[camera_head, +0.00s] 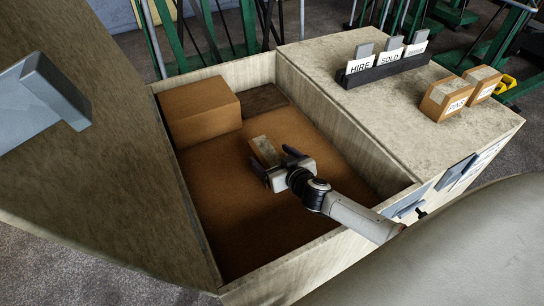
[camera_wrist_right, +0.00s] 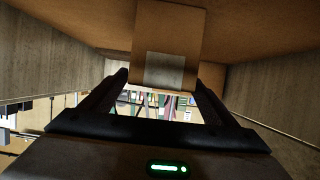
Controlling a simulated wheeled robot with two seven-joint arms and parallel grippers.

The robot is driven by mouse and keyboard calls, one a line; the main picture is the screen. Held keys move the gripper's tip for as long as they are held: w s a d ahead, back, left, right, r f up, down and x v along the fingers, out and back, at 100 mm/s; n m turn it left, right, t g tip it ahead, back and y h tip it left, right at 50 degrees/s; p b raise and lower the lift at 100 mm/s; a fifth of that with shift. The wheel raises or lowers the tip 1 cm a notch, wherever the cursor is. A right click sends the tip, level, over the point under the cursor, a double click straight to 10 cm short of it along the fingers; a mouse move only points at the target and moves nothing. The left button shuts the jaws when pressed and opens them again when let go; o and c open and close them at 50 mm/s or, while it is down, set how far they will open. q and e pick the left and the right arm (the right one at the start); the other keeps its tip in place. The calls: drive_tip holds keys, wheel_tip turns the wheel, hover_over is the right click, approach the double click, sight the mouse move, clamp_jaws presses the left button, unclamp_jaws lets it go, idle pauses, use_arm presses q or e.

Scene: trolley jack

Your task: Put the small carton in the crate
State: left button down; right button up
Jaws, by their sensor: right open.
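The small carton (camera_head: 264,151) is brown with a pale top patch. It is inside a wooden-walled box with a brown floor, which I take for the crate (camera_head: 300,274). My right gripper (camera_head: 274,161) is open inside the box, at the carton's near end. In the right wrist view the carton (camera_wrist_right: 166,22) shows its pale label and lies at and beyond the gap between the open fingertips (camera_wrist_right: 161,79). I cannot tell whether the fingers touch it or whether it rests on the floor. My left gripper is not in view.
A larger brown carton (camera_head: 201,111) fills the box's far left corner, with a dark flat piece (camera_head: 264,99) beside it. The counter (camera_head: 412,121) at right holds a card rack (camera_head: 384,70) and PINS boxes (camera_head: 449,97). A wooden panel with a grey handle (camera_head: 40,92) stands at left.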

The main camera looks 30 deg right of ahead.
use_arm(q)
drive_tip(key=p, duration=0.1)
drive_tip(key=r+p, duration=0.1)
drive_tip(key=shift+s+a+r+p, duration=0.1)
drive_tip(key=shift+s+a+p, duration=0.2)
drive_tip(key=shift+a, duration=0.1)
use_arm(e)
drive_tip(key=v, duration=0.7)
drive_tip(key=shift+s+r, duration=0.25)
